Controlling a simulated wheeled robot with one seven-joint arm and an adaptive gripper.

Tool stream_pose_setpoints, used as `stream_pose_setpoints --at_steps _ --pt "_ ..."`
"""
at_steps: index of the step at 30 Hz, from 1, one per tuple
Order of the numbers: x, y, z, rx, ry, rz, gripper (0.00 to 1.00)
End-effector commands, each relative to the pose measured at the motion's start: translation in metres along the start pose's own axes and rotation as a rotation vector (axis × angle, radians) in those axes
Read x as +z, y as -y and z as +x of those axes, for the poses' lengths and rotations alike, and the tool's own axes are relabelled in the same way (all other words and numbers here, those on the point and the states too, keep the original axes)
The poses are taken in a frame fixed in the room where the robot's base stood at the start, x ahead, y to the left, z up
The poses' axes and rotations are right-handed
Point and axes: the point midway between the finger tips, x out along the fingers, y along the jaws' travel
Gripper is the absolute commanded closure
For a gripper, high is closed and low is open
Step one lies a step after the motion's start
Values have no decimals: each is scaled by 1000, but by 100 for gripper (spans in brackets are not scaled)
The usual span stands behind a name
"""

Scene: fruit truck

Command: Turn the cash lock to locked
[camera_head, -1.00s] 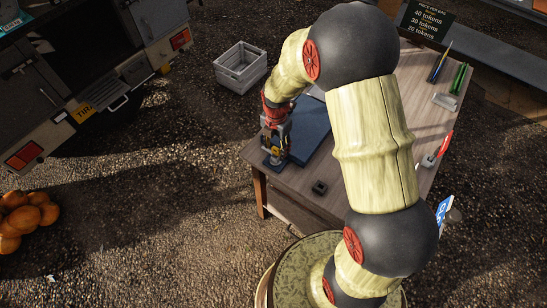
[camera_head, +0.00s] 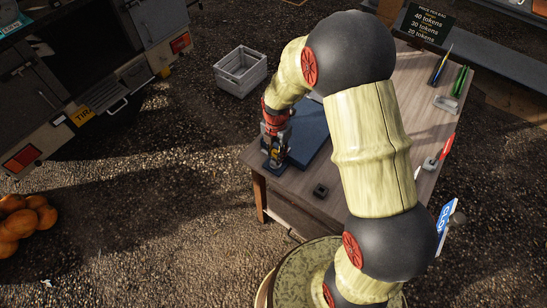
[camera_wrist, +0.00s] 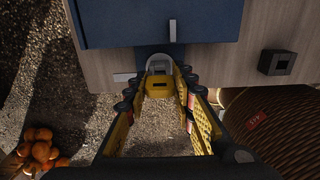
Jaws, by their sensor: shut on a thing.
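The blue cash box (camera_head: 310,134) lies on the near left part of the wooden table; in the wrist view its blue face (camera_wrist: 130,25) fills the top. A lock-like piece (camera_wrist: 160,67), with a yellow body, dark slot and rounded grey top, is at the box's front edge. My gripper (camera_wrist: 161,84) is shut on this lock, with its fingers on either side. In the head view my gripper (camera_head: 273,160) points down at the table's left edge, and its fingers hide most of the lock. The lock's exact angle is hard to tell.
A small black block (camera_head: 320,190) stands on the table (camera_head: 365,140) near the box. Pens, a clear holder and a red-and-white item lie farther right. A grey crate (camera_head: 240,72) and oranges (camera_head: 25,217) are on the gravel. The truck (camera_head: 60,80) stands left.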

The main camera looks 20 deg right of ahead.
Motion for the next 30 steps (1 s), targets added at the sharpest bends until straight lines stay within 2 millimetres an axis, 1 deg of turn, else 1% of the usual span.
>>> stream_pose_setpoints --at_steps 2,10,16,27,30 --pt "0 0 0 0 0 0 84" --pt "0 0 0 0 0 0 100" --pt "0 0 0 0 0 27 100" --pt "0 0 -1 0 0 450 100" --pt "0 0 0 0 0 511 100"
